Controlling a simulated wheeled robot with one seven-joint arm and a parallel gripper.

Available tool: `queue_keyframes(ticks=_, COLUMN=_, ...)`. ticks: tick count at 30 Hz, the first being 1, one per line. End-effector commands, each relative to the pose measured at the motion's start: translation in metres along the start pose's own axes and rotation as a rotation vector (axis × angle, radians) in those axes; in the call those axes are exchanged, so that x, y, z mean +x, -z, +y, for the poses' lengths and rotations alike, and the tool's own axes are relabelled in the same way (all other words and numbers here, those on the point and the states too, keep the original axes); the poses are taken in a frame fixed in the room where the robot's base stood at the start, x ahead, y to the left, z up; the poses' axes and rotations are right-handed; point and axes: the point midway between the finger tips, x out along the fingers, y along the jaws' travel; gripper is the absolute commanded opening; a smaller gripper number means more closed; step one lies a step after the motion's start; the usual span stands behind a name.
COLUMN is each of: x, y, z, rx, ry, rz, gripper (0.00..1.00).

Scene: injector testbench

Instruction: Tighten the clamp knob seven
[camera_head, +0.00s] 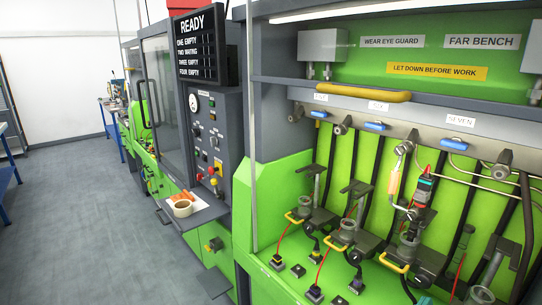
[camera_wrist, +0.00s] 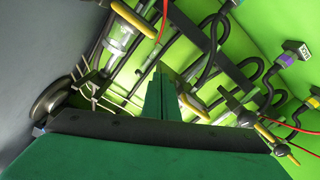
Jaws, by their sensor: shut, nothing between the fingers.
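In the head view the SEVEN label (camera_head: 460,120) is on the grey rail at the right. Several clamp stations stand in a row below, each with a cup and a yellow handle. The third cup from the left (camera_head: 408,243) has a black round knob (camera_head: 422,280) in front of it; this seems to be clamp knob seven, but I cannot be sure.
A red and black device (camera_head: 425,187) stands upright by the third station. Black hoses and red leads run around the stations. A clear cylinder (camera_wrist: 118,40) and a purple connector (camera_wrist: 297,47) show in the wrist view. A cup (camera_head: 182,208) sits on a side shelf. The grey floor at left is clear.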

Motion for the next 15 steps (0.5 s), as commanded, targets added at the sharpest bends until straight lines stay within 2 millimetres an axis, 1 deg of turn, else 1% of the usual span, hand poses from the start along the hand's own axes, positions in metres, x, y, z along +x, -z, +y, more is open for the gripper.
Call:
queue_keyframes(ticks=1, x=0.006, y=0.001, z=0.001, rx=0.0, ry=-0.001, rz=0.001, gripper=0.0)
queue_keyframes(ticks=6, x=0.021, y=0.001, z=0.0, rx=0.001, ry=-0.001, rz=0.0, gripper=0.0)
queue_keyframes(ticks=10, x=0.027, y=0.0, z=0.0, rx=0.0, ry=0.0, rz=0.0, gripper=0.0)
queue_keyframes(ticks=15, x=0.03, y=0.0, z=0.0, rx=0.0, ry=0.0, rz=0.001, gripper=0.0)
